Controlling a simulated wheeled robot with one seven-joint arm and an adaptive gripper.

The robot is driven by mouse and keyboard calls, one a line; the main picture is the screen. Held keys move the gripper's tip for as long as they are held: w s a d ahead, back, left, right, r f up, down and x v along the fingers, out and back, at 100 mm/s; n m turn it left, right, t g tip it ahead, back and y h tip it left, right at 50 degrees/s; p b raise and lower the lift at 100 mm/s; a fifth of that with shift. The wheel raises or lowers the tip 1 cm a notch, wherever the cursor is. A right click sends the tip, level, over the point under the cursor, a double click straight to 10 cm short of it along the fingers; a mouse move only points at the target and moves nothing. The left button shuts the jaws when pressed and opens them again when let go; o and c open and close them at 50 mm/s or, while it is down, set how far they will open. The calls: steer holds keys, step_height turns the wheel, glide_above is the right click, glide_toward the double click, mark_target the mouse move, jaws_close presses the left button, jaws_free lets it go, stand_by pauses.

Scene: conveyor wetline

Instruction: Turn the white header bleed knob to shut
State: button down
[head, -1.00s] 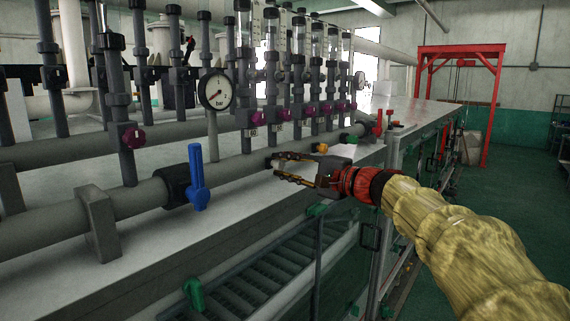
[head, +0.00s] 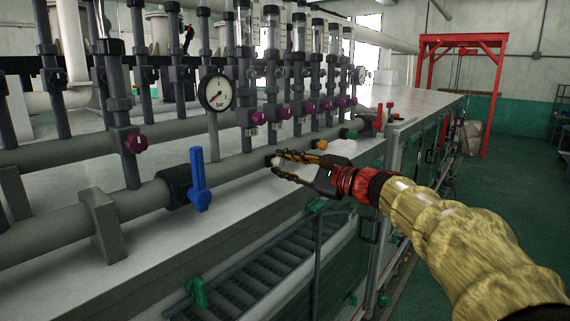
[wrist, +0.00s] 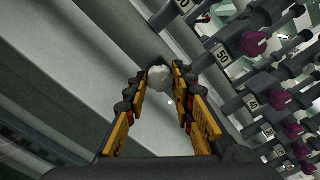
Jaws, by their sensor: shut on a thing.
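The white header bleed knob (wrist: 158,76) shows in the wrist view between my fingertips, at the side of the grey header pipe. In the head view it is a small pale spot (head: 277,161) mostly hidden by my fingers. My gripper (head: 281,164) reaches in from the right and is shut on the knob; its yellow-and-black fingers also show in the wrist view (wrist: 160,88). I cannot read the knob's turn angle.
A blue lever (head: 199,180) and a pressure gauge (head: 216,92) are left of my gripper. An orange knob (head: 319,145) sits just beyond it. Several purple knobs (head: 135,143) line the upright pipes behind. A red gantry (head: 463,45) stands at the back right.

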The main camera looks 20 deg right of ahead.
steer(key=shift+f, duration=0.1)
steer(key=c, duration=1.5)
jaws_free()
steer(key=shift+s+d, duration=0.1)
steer(key=v, duration=1.1)
steer(key=shift+s+d, duration=0.2)
steer(key=shift+s, duration=0.1)
